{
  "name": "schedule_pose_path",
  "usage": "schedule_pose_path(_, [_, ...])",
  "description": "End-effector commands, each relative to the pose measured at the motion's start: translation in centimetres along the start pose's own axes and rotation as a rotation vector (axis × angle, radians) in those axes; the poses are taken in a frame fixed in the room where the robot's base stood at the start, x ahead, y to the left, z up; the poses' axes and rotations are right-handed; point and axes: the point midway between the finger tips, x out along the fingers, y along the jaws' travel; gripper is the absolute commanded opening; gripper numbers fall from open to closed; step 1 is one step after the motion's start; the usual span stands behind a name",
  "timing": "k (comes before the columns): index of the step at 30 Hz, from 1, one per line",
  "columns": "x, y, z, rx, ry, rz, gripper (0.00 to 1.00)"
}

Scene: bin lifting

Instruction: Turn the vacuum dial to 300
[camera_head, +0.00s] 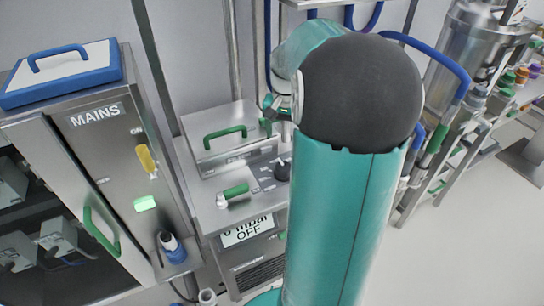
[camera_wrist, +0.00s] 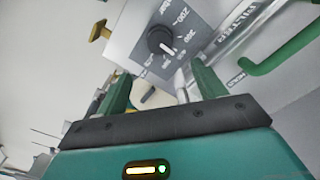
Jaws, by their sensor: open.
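The vacuum dial (camera_wrist: 160,40) is a round black knob with a white pointer mark, on a grey panel in the wrist view. Printed numbers, among them 200, surround it; the others are too blurred to read surely. In the head view the dial (camera_head: 283,170) shows just left of my arm, partly hidden. My gripper (camera_wrist: 160,76) is open, with green fingers apart on either side and nothing between them. The dial lies beyond the fingertips, near the middle of the gap, and appears untouched. In the head view my arm hides most of the gripper.
A green handle (camera_head: 235,191) sits left of the dial. The MAINS cabinet (camera_head: 97,117) stands at left, with a yellow switch (camera_head: 146,158). In the wrist view, a green bar handle (camera_wrist: 282,48) is at right.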

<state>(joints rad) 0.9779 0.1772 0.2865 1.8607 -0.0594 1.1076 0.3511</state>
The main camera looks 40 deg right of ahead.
Motion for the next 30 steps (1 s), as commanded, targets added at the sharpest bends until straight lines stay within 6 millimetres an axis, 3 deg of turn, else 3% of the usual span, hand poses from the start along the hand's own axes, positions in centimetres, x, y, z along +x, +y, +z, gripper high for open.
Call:
schedule_pose_path(8, [2.6,0.2,-0.2,0.012,-0.009,-0.002,0.7])
schedule_pose_path(22, [11.7,0.2,-0.4,0.01,-0.01,-0.002,0.7])
schedule_pose_path(30, [13.9,0.2,-0.5,0.011,-0.005,-0.002,0.7])
